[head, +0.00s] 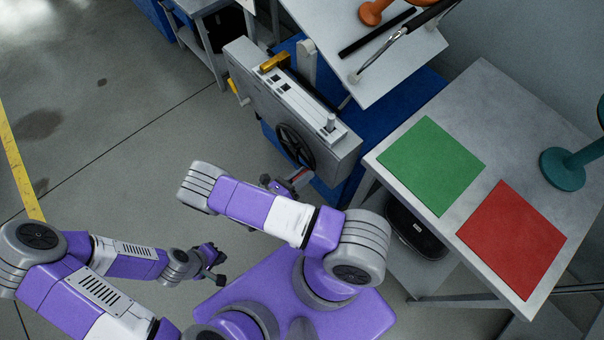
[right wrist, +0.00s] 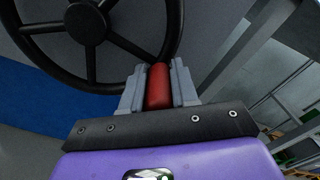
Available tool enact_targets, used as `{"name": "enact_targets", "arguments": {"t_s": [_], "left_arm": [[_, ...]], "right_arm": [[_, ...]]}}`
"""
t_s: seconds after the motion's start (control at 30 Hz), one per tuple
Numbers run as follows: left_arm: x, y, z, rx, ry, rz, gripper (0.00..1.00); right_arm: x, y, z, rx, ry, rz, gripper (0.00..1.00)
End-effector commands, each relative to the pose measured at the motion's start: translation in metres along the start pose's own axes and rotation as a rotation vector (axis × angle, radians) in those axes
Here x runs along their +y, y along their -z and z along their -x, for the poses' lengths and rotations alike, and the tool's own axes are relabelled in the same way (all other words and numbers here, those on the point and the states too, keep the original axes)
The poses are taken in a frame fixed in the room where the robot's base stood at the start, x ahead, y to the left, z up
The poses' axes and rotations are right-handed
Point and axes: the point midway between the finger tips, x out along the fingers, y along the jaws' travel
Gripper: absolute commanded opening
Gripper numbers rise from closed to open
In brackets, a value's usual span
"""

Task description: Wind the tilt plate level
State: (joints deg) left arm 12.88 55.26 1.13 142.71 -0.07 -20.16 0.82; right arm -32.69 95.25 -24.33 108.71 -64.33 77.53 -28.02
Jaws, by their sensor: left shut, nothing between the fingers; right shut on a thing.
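A black spoked handwheel (head: 295,146) is on the front of a grey machine box (head: 290,105). My right gripper (head: 302,176) is at the wheel's lower rim. In the right wrist view my right gripper (right wrist: 158,88) is shut on a red handle (right wrist: 159,86) beside the rim of the handwheel (right wrist: 90,25). The tilt plate (head: 385,40), a pale grey panel at the top, looks slanted; I cannot tell its exact angle. An orange part and dark rods are on it. My left gripper (head: 216,262) is shut and empty, low at the left, away from the machine.
A grey table (head: 485,85) at the right bears a green mat (head: 431,165), a red mat (head: 511,239) and a teal stand (head: 562,168). A black bin (head: 415,232) is beneath it. A yellow floor stripe (head: 18,165) runs at the left. The floor at left is clear.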

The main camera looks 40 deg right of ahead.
Motion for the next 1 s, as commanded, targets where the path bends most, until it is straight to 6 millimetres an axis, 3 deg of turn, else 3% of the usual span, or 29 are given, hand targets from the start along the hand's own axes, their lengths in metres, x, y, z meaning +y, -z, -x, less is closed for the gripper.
{"name": "enact_targets", "arguments": {"t_s": [0.4, 0.97, 1.0], "left_arm": [[0.005, -0.001, 0.014, 0.000, 0.000, 0.000, 0.00], [0.006, -0.001, 0.015, 0.000, 0.000, 0.000, 0.00], [0.006, -0.001, 0.015, 0.000, 0.000, 0.000, 0.00]], "right_arm": [[-0.012, -0.017, 0.000, -0.002, 0.000, 0.213, 0.00], [-0.012, -0.020, 0.001, -0.004, 0.000, 0.249, 0.00], [-0.012, -0.020, 0.001, -0.004, 0.000, 0.249, 0.32]]}}
